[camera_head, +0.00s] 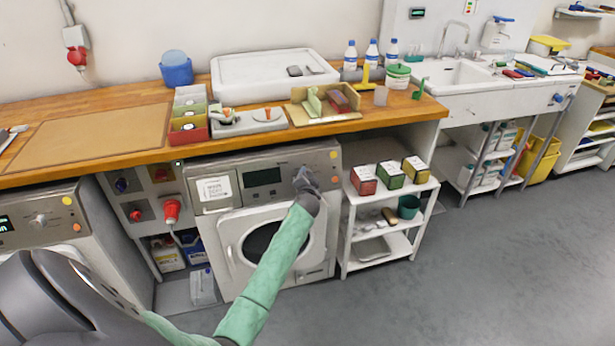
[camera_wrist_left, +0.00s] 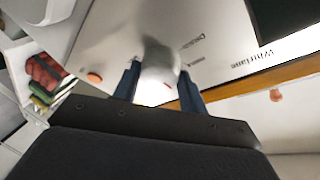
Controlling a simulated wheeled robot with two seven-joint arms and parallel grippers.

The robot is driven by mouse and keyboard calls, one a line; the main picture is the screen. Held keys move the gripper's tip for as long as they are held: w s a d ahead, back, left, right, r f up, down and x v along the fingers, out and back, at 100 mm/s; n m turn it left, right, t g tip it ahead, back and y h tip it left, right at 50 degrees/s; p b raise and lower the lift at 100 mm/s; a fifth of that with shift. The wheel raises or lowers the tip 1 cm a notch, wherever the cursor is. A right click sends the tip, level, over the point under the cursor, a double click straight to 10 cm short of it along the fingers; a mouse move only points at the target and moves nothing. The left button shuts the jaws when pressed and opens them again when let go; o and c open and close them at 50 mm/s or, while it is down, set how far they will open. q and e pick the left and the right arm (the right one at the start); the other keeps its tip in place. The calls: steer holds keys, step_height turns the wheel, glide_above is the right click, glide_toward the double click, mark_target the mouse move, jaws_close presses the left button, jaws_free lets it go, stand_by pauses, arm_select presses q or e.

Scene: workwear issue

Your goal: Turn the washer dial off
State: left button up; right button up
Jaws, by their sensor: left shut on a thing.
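The washer (camera_head: 270,215) stands under the wooden counter, with a dark display and a round door on its front. My left gripper (camera_head: 306,178) reaches to the right part of the washer's control panel and covers the dial in the head view. In the left wrist view the rounded, pale grey dial (camera_wrist_left: 160,65) sits between the two dark fingers of my left gripper (camera_wrist_left: 160,88), which is shut on it. The dial's pointer mark cannot be made out. My right gripper is not in view.
A white shelf cart (camera_head: 347,225) with several small boxes stands just right of the washer. Orange button (camera_head: 334,179) and yellow button (camera_head: 333,155) lie close to the gripper. A second machine (camera_head: 45,222) is at left. The floor at right is clear.

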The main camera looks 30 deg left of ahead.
arm_select(q)
steer(key=o, duration=1)
steer(key=b+v, duration=0.1)
steer(key=v, duration=0.6)
steer(key=shift+s+d, duration=0.25)
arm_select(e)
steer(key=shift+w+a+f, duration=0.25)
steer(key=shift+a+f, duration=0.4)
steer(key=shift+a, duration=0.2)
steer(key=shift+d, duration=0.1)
